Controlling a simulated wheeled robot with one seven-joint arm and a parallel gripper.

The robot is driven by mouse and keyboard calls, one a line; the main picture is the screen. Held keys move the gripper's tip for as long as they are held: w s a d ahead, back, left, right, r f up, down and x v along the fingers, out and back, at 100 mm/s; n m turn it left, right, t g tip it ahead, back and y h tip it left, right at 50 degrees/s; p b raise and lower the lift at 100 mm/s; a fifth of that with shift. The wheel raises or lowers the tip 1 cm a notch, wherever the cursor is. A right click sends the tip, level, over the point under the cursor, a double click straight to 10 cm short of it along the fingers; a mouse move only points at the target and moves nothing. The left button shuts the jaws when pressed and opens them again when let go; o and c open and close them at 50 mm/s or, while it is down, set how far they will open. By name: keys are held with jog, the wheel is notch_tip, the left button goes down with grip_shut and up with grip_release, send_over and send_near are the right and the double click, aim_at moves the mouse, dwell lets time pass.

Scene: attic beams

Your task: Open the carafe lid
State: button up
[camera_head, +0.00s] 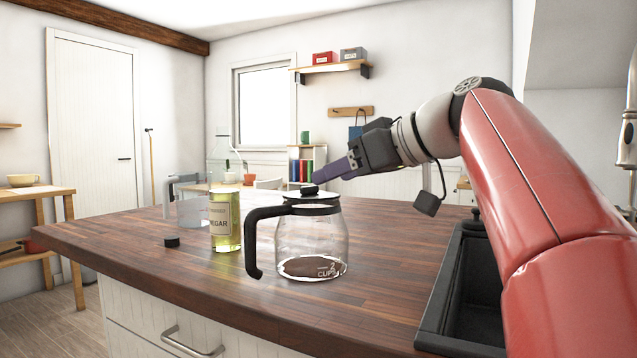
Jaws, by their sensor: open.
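The glass carafe (320,243) stands upright on the wooden counter, with a black handle on its left and a little dark liquid at the bottom. Its black lid (312,197) lies flat over the top and looks closed, with a small raised knob or tab. My gripper (326,174) reaches in from the right, its purple fingers pointing left, just above and behind the lid in the picture. The fingers are open and hold nothing that I can see. I cannot tell whether a finger touches the lid.
A vinegar bottle (226,228) stands left of the carafe, with a small black cap (171,242) beside it. A clear jug (190,205) is behind. A dark sink (466,285) is cut into the counter (360,310) at right. The front counter is clear.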

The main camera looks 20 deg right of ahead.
aim_at(321, 196)
jog(key=shift+x, duration=2.3)
jog(key=shift+c, duration=0.4)
grip_shut()
